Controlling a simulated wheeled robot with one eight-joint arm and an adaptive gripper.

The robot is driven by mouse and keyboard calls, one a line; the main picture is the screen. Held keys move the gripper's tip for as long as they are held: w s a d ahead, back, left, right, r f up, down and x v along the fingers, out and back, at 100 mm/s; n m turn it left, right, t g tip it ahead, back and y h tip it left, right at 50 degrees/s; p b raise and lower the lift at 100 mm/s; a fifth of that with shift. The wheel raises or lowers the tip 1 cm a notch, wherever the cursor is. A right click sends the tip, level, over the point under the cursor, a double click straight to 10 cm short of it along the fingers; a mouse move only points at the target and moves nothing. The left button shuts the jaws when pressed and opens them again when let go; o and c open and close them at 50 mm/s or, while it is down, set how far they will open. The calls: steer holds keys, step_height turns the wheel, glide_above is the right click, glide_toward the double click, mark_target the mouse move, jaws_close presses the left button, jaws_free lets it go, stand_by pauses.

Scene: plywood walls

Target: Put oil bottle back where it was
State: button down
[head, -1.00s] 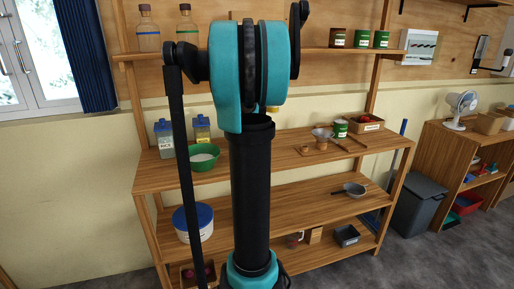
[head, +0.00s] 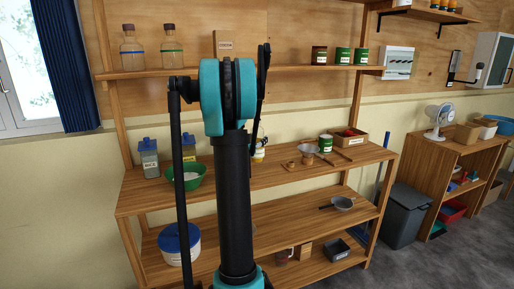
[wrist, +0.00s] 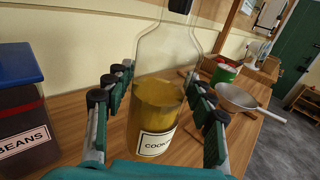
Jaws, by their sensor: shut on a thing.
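The oil bottle (wrist: 160,103) is clear glass with yellow oil and a white label whose readable part starts "COOK". In the wrist view it stands nearly upright between the fingers of my gripper (wrist: 157,98), which is shut on it. Its top is cut off by the frame. In the head view only a small part of the oil bottle (head: 259,153) shows, just right of my arm, over the back of the wooden worktop (head: 300,183). My arm hides most of the gripper there. I cannot tell whether the bottle's base touches the worktop.
A blue-lidded beans container (wrist: 22,125) is left of the bottle in the wrist view. A green bowl (head: 187,177) stands left. Two clear bottles (head: 172,46) occupy the upper shelf.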

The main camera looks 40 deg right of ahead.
steer(key=shift+f, duration=1.85)
steer(key=c, duration=0.6)
jaws_free()
steer(key=shift+f, duration=0.1)
steer(key=shift+o, duration=0.2)
steer(key=shift+s+a, duration=0.15)
steer(key=shift+a, duration=0.15)
steer(key=v, duration=1.1)
steer(key=shift+s, duration=0.2)
steer(key=shift+a, duration=0.15)
